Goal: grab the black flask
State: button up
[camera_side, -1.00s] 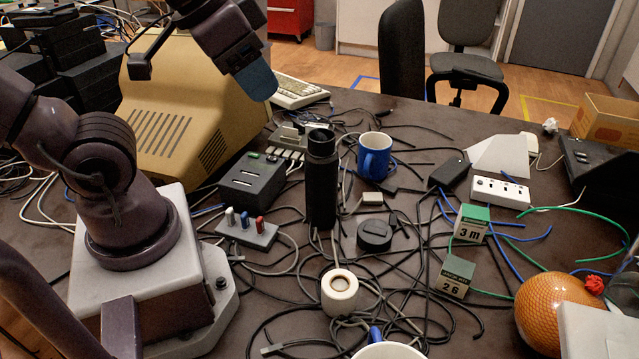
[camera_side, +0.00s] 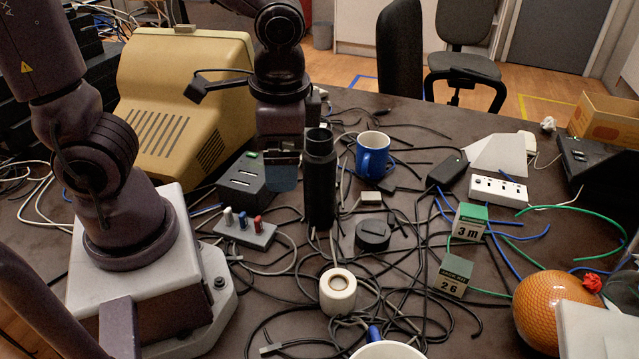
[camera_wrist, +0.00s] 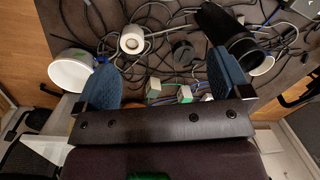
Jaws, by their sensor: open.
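The black flask (camera_side: 320,180) stands upright and open-topped on the cable-strewn table in the side view. My gripper (camera_side: 280,178) points down just left of the flask, its blue fingertip at about the height of the flask's upper body. In the wrist view the two blue fingers of my gripper (camera_wrist: 163,85) are spread wide with nothing between them. There the flask (camera_wrist: 228,32) shows beyond the right finger, outside the gap, partly covered by that finger. I cannot tell whether finger and flask touch.
Cables cover most of the table. A beige monitor (camera_side: 165,110) stands behind left.

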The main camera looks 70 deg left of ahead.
aim_at(322, 186)
jog(key=w+a+f+m+g+y, duration=0.1)
jog(key=a+f+m+g+y, duration=0.25)
jog(key=f+m+y, duration=0.9)
jog(key=w+f+m+t+y, duration=0.1)
jog(key=w+t, duration=0.1)
jog(key=w+f+m+t+y, duration=0.1)
jog(key=w+f+m+t, duration=0.1)
jog(key=t, duration=0.1)
jog(key=w+a+f+m+t+y, duration=0.1)
jog(key=w+m+t, duration=0.1)
jog(key=t, duration=0.1)
jog(key=shift+w+a+f, duration=0.1)
jog(key=shift+w+f, duration=0.15)
jog(key=shift+f, duration=0.1)
jog(key=shift+w+r+t, duration=0.15)
jog(key=shift+w+t, duration=0.1)
jog(key=shift+t, duration=0.2)
jog(key=shift+w+a+r, duration=0.1)
jog(key=shift+w+a, duration=0.05)
jog(key=shift+a, duration=0.2)
jog(key=x, duration=0.6)
jog(key=shift+w+a+r, duration=0.2)
jog(key=shift+w+r, duration=0.1)
jog(key=shift+w, duration=0.1)
jog(key=shift+y, duration=0.25)
jog(key=c, duration=1.4)
jog(key=shift+o, duration=0.2)
